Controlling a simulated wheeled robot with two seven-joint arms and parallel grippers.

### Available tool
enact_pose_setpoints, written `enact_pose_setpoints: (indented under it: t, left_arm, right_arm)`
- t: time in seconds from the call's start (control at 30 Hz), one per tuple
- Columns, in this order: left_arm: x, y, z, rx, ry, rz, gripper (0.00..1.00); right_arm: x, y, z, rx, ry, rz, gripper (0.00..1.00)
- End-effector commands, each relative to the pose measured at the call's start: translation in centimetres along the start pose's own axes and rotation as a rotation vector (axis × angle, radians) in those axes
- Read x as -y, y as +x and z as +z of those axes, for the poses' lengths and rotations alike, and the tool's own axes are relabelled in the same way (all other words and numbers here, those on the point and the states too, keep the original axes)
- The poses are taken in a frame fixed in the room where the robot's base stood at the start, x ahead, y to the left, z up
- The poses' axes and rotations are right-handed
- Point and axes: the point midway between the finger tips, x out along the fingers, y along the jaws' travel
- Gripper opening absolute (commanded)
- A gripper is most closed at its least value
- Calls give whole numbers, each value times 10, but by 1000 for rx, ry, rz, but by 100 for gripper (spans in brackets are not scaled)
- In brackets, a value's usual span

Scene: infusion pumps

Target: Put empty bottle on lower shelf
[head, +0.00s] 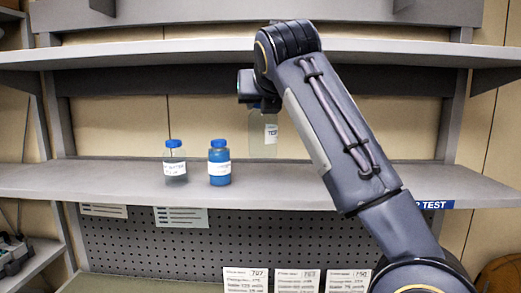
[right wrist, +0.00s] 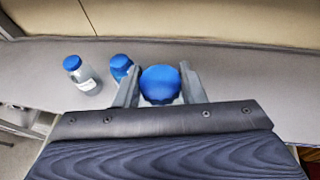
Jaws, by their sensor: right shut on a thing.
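My right gripper (right wrist: 160,88) is shut on a bottle with a blue cap (right wrist: 161,84). In the head view the held bottle (head: 262,135) looks clear and empty, with a white label. It hangs upright over the lower shelf (head: 320,181), right of two other bottles. A bottle with grey, clear contents (head: 175,168) and a bottle with blue contents (head: 219,167) stand on this shelf. My left gripper is not in view.
An upper shelf (head: 180,54) runs above the held bottle. A pegboard (head: 150,245) with several paper cards (head: 246,279) is below. The lower shelf is bare left of the two standing bottles. A blue TEST label (head: 434,205) is on its front edge.

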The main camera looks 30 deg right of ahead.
Motion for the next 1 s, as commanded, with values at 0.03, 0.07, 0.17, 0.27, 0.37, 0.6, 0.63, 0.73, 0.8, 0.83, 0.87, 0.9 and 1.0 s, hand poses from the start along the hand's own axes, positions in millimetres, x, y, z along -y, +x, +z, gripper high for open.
enact_pose_setpoints:
  t: [0.03, 0.07, 0.17, 0.27, 0.37, 0.6, 0.63, 0.73, 0.8, 0.83, 0.87, 0.9, 1.0]
  left_arm:
    - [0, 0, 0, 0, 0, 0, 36]
    - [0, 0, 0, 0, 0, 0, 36]
    - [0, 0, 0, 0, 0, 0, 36]
    - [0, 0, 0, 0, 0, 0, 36]
    - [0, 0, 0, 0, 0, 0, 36]
    - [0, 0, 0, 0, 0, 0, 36]
    - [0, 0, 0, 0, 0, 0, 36]
    - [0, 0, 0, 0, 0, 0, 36]
    - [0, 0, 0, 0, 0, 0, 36]
    - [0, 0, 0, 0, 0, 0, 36]
    - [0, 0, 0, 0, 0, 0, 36]
    - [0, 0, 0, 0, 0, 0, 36]
    - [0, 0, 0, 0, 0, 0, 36]
  right_arm:
    - [5, 16, -2, -4, -1, -8, 0]
    - [6, 23, -2, -5, 0, -7, 0]
    - [12, 47, -4, -4, -1, -6, 0]
    - [16, 66, -18, -6, -3, -4, 0]
    - [18, 82, -26, -4, -2, -3, 0]
    - [21, 101, -36, -3, -1, -1, 0]
    - [22, 104, -38, -3, -1, -2, 0]
    - [22, 111, -49, -3, -3, -1, 0]
    - [22, 114, -57, -1, -2, -2, 0]
    - [22, 115, -60, -1, -2, -2, 0]
    - [22, 116, -62, -1, -2, -1, 0]
    - [22, 117, -65, -1, -1, -1, 0]
    - [22, 118, -67, 1, 0, 0, 0]
